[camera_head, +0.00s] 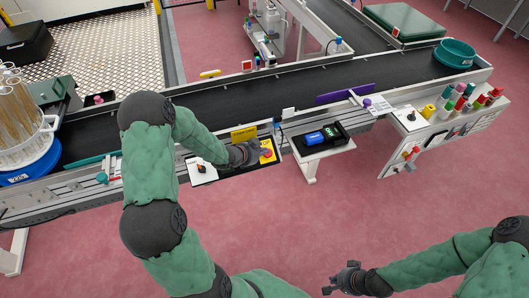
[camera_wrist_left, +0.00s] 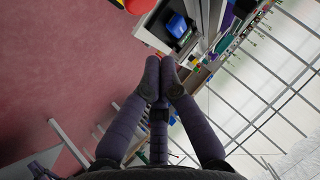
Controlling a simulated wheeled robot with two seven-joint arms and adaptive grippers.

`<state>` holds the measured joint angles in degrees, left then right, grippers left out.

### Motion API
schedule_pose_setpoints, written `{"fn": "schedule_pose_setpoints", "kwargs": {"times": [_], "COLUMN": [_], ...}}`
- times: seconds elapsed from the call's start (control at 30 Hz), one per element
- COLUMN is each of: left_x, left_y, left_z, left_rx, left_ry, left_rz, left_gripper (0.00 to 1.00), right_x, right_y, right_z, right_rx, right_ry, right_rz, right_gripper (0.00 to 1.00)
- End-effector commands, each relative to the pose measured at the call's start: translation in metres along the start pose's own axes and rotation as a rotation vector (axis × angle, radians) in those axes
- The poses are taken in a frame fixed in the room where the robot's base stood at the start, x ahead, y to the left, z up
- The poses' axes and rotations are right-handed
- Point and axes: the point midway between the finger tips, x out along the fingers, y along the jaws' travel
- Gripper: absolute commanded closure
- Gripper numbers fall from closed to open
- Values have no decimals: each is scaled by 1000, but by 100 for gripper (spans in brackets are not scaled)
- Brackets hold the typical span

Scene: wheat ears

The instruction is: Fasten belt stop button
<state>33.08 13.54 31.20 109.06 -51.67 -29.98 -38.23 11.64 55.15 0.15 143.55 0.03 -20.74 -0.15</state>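The belt stop button is a red knob on a yellow box (camera_head: 267,151) at the front edge of the conveyor, below a yellow sign (camera_head: 244,134). My left gripper (camera_head: 256,153) is right at the box's left side and partly hides it. In the left wrist view, the left fingers (camera_wrist_left: 160,64) come together at their tips, with a small orange-red bit just beyond them. I cannot tell whether they touch the button. My right gripper (camera_head: 338,278) is low over the pink floor, its fingers apart and empty, far from the button.
A white panel with a black knob (camera_head: 201,168) lies left of the button. A black tray with a blue item (camera_head: 315,138) stands to its right. The black belt (camera_head: 240,100) runs behind. Several coloured bottles (camera_head: 460,100) stand at right. The front floor is clear.

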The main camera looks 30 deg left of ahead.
Motion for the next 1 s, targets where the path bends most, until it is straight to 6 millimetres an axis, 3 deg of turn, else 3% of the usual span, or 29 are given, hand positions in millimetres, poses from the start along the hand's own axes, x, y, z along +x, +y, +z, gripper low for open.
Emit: {"fn": "schedule_pose_setpoints", "kwargs": {"times": [0.2,0.4,1.0], "left_x": [-44,-64,-69], "left_y": [0,1,2], "left_z": [0,0,1], "left_rx": [-2,-1,0], "left_ry": [-1,0,1], "left_rz": [1,1,3], "left_gripper": [100,100,100], "right_x": [-15,-21,-21], "right_y": [-6,-8,-8], "right_z": [-1,0,0], "right_rx": [-1,0,0], "right_ry": [2,2,1], "right_rz": [0,0,0], "right_gripper": [100,100,100]}}
